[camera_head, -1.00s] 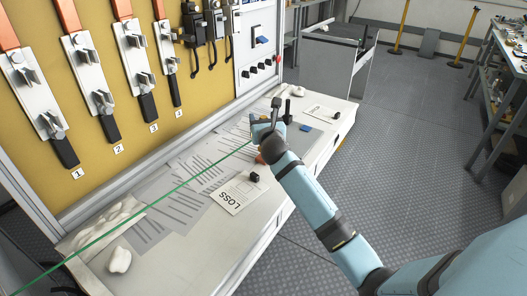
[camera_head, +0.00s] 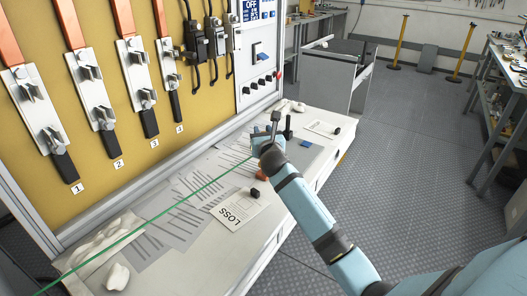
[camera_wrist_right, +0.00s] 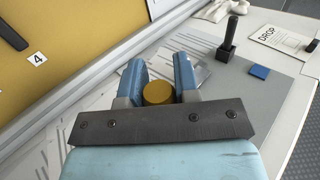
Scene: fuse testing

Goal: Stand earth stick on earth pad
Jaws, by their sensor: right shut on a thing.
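My right gripper (camera_head: 268,141) is over the far part of the bench, shut on the earth stick. In the right wrist view the stick shows as a round ochre end (camera_wrist_right: 158,93) between the two blue fingers. In the head view a dark grey upright piece (camera_head: 275,122) shows at the gripper, probably the stick's top. A thin green line (camera_head: 150,223) runs from there to the lower left. A grey mat (camera_head: 317,152), possibly the earth pad, lies on the bench just right of the gripper; it also shows in the wrist view (camera_wrist_right: 268,98). The stick's lower end is hidden.
A black post on a square base (camera_wrist_right: 228,50) and a flat blue square (camera_wrist_right: 259,72) are on the mat. A LOSS card (camera_head: 240,208), printed sheets (camera_head: 180,212) and a DROP card (camera_wrist_right: 282,38) lie on the bench. The yellow switch board (camera_head: 85,150) stands behind.

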